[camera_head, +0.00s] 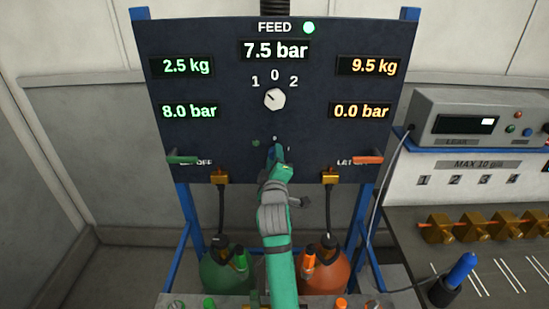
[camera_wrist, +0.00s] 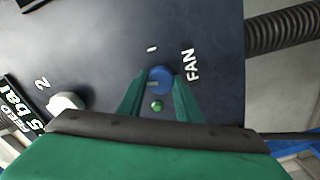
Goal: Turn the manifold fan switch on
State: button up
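The fan switch is a round blue knob (camera_wrist: 160,80) on the dark panel, with the word FAN beside it in the wrist view. A pale mark on the knob appears to point left in that view. A white stroke is on the panel just above it. A small green lamp (camera_wrist: 157,106) sits close below. My gripper (camera_wrist: 160,75) has its two green fingers on either side of the knob, with little gap visible. I cannot tell whether they press on it. In the head view my gripper (camera_head: 276,155) covers most of the switch.
The feed selector (camera_head: 275,99) is above on the same panel (camera_head: 225,80). A green lever (camera_head: 185,158) and an orange lever (camera_head: 366,159) stick out at the lower left and right. Brass fittings (camera_head: 330,177) with hoses hang below. A leak tester (camera_head: 475,125) stands to the right.

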jog(key=shift+m, duration=7.8)
jog(key=o, duration=1)
jog(key=shift+o, duration=0.2)
jog(key=shift+s, duration=0.15)
jog(key=s, duration=1)
jog(key=shift+s, duration=0.35)
